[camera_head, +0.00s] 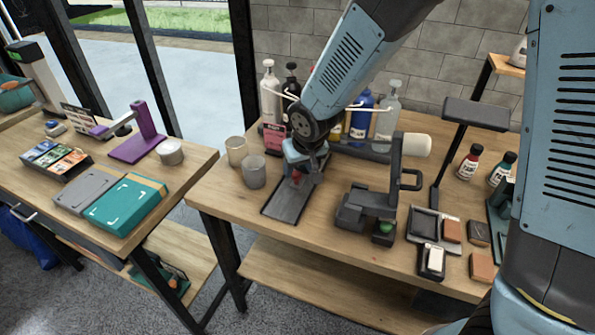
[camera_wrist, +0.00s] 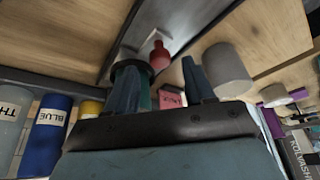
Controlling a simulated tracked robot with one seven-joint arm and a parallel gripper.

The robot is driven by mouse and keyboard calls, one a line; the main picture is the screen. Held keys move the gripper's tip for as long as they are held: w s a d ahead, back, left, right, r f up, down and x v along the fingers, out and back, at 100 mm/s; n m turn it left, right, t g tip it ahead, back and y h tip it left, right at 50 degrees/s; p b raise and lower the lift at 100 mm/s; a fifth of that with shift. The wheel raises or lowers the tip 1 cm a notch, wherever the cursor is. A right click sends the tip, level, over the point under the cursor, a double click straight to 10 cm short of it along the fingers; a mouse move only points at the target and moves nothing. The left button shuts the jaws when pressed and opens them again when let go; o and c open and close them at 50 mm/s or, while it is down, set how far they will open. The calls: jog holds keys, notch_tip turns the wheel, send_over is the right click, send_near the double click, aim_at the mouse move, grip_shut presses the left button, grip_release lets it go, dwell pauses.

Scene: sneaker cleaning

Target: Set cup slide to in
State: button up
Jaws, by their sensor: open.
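The cup slide appears to be the long dark tray (camera_head: 287,204) lying on the right-hand table, with a small red knob (camera_head: 297,176) near its far end. In the wrist view the slide's grey metal strip (camera_wrist: 182,22) runs across the top, and the red knob (camera_wrist: 160,56) stands just beyond my fingertips. My gripper (camera_head: 298,168) is low over the far part of the slide, partly hiding it. In the wrist view my gripper (camera_wrist: 160,82) is open, its two fingers apart. The knob shows between them, and I cannot tell whether either finger touches it.
Two cups, one beige (camera_head: 236,151) and one grey (camera_head: 253,172), stand left of the slide. Several bottles (camera_head: 360,118) stand behind my gripper. A dark machine with a green knob (camera_head: 384,229) stands to the right. A pink card (camera_head: 274,138) is close behind.

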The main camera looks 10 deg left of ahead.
jog(key=shift+x, duration=1.45)
grip_shut()
